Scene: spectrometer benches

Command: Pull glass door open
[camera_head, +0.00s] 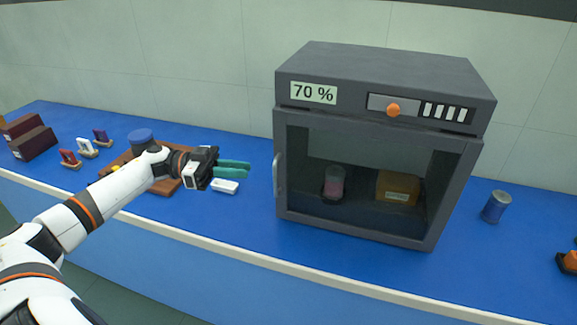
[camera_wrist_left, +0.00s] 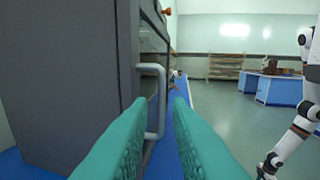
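A dark grey cabinet with a glass door (camera_head: 365,185) stands on the blue bench, and the door looks closed. Its pale vertical handle (camera_head: 279,174) is on the door's left side; in the left wrist view the handle (camera_wrist_left: 160,100) stands ahead, between the directions of the two fingertips. My left gripper (camera_head: 248,168) has teal fingers pointing right at the handle, a short gap away. The fingers are apart and empty in the wrist view (camera_wrist_left: 158,103). Through the glass I see a pinkish container (camera_head: 333,184) and a brown box (camera_head: 398,188).
A small white item (camera_head: 224,187) lies below my left gripper. A wooden board (camera_head: 160,185) lies behind my arm. The bench front before the door is clear.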

